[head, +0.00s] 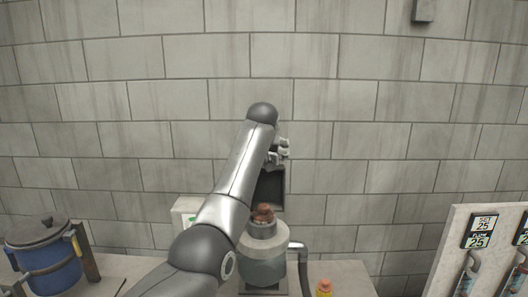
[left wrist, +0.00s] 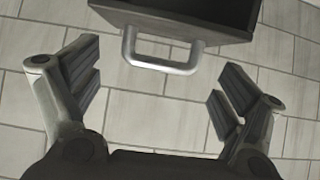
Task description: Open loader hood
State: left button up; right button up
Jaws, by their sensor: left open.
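The loader hood (head: 270,187) appears to be the dark grey box-shaped panel behind my left arm, against the block wall. In the left wrist view the hood (left wrist: 190,20) is at the top, with a silver U-shaped handle (left wrist: 160,67) on its edge. My left gripper (head: 280,150) is just above the hood in the head view, partly hidden by my arm. In the left wrist view my left gripper (left wrist: 160,88) is open, its fingers on either side of the handle and apart from it. My right gripper is not in view.
A grey cylindrical vessel with brown lumps on top (head: 264,255) stands below the hood. A blue lidded pot (head: 45,258) is at left, and a white panel with gauges (head: 480,255) at right.

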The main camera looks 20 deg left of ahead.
pick_arm(q)
jog(key=v, duration=1.2)
